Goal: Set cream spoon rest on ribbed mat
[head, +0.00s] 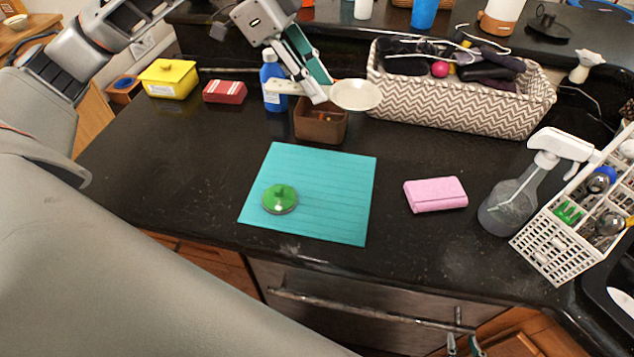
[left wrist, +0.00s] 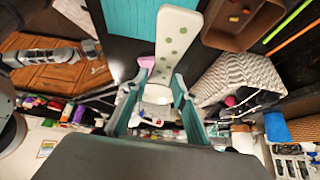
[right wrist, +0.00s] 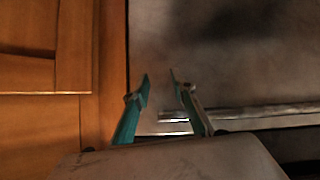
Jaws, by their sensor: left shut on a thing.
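The cream spoon rest (head: 356,95) is held in the air by my left gripper (head: 318,92), above the area behind the mat and in front of the patterned basket. Its round bowl faces right in the head view. In the left wrist view the cream spoon rest (left wrist: 175,45) shows green dots, with the gripper fingers on either side. The turquoise ribbed mat (head: 335,205) lies flat on the black counter, in front of the spoon rest. My right gripper (right wrist: 160,76) is open and empty in front of the drawers below the counter.
A green round lid-like object (head: 280,199) sits on the mat's left part. A brown box (head: 320,125), blue bottle (head: 272,85) and patterned basket (head: 450,100) are behind. The mat's right part is clear.

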